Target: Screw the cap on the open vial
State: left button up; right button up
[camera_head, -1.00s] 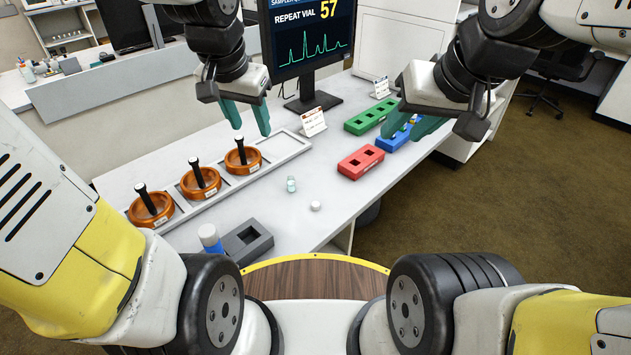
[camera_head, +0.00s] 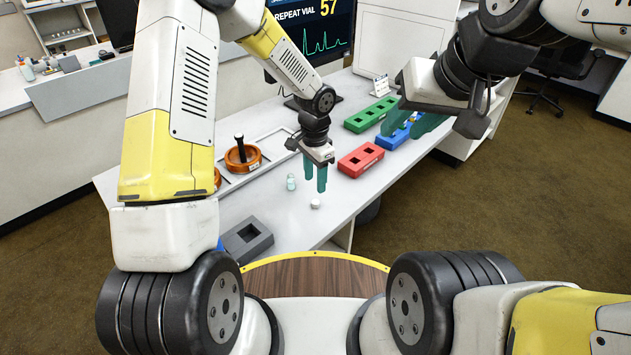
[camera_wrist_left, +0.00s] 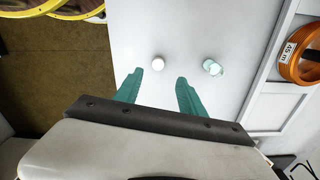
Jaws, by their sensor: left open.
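The open vial (camera_head: 291,182) is a small clear vial standing on the white bench; it also shows in the left wrist view (camera_wrist_left: 212,68). The white cap (camera_head: 315,203) lies on the bench in front and to the right of the vial, and shows in the left wrist view (camera_wrist_left: 158,62). My left gripper (camera_head: 315,186) points down above the bench close to the cap. Its teal fingers (camera_wrist_left: 160,82) are apart and empty, with the cap ahead between them in the wrist view. My right gripper (camera_head: 415,124) is at the upper right, fingers apart, over the blue rack.
A red rack (camera_head: 361,160), a green rack (camera_head: 369,114) and a blue rack (camera_head: 395,138) stand right of the vial. An orange ring holder (camera_head: 243,158) sits in a white tray. A monitor (camera_head: 318,35) stands behind.

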aim_at(316, 201)
pick_arm(q)
jog(key=shift+f, duration=1.25)
jog(key=shift+f, duration=0.1)
notch_tip(316, 201, down, 5)
jog(key=shift+s+d+f, duration=0.1)
jog(key=shift+s+d, duration=0.05)
grip_shut()
